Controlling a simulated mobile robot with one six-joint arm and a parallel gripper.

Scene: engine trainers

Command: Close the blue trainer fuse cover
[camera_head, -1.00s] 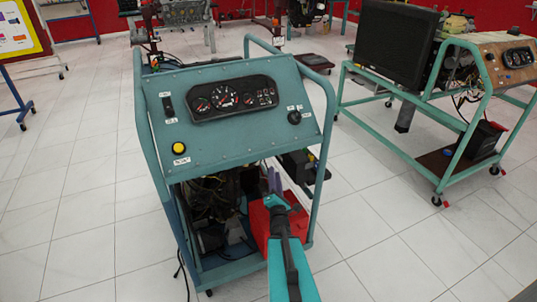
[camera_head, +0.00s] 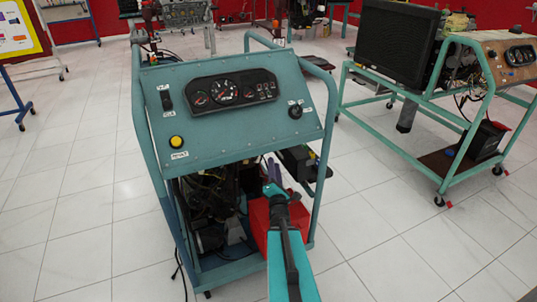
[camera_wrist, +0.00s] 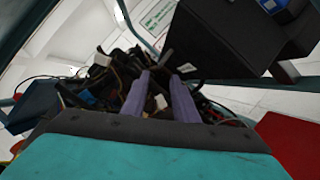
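The blue trainer (camera_head: 235,142) stands in the middle of the head view, with its gauge panel on top and engine below. My gripper (camera_head: 270,163) reaches under the panel's right side, above a red box (camera_head: 260,218). In the wrist view its two purple fingers (camera_wrist: 161,78) are apart, with nothing visible held between them. They point at a tangle of wires and connectors (camera_wrist: 112,72). A black box-shaped part (camera_wrist: 225,38) is ahead and right of the fingers; a dark part (camera_head: 297,160) also shows right of my gripper in the head view. I cannot tell which part is the fuse cover.
The trainer's blue frame post (camera_head: 322,170) stands close to the right of my arm. The tiled floor (camera_head: 75,205) to the left is clear.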

